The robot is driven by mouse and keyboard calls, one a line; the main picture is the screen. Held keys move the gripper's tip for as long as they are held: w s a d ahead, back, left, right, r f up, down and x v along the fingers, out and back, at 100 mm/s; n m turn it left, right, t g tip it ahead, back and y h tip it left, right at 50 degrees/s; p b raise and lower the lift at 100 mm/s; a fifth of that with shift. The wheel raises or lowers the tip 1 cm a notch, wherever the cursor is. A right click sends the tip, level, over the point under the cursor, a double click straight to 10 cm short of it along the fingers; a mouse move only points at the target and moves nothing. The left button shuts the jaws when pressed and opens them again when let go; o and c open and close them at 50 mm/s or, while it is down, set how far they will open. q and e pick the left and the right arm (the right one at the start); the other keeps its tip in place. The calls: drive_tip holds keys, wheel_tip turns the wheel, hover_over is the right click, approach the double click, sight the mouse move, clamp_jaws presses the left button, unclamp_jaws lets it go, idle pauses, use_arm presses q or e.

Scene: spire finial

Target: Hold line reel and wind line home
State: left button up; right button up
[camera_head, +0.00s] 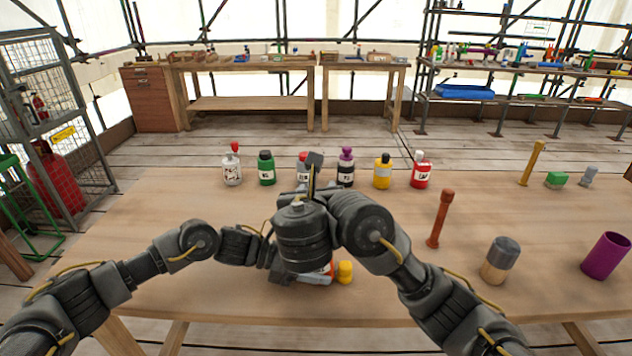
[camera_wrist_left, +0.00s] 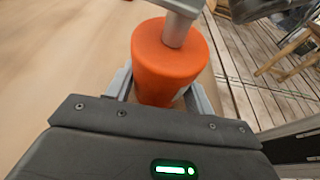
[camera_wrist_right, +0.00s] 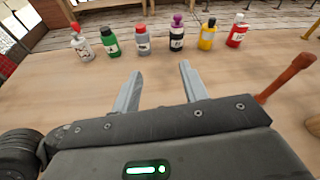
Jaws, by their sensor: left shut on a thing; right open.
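The line reel shows as an orange body (camera_wrist_left: 168,60) in the left wrist view, with a grey part crossing its upper end. My left gripper (camera_wrist_left: 160,92) is shut on this orange body, one finger on each side. In the head view my left gripper (camera_head: 298,276) is low over the table's front part, largely behind my right arm. The line itself cannot be made out. My right gripper (camera_wrist_right: 160,88) is open and empty, pointing toward the row of bottles beyond it.
Several bottles, including a green one (camera_head: 266,168) and a yellow one (camera_head: 383,171), stand along the table's (camera_head: 150,220) far side. A brown-orange peg (camera_head: 440,218), a grey-topped wooden cylinder (camera_head: 500,261) and a purple cup (camera_head: 605,256) stand at right. The table's left part is clear.

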drive_tip(key=shift+r, duration=1.35)
use_arm(q)
drive_tip(key=o, duration=0.8)
drive_tip(key=shift+o, duration=0.2)
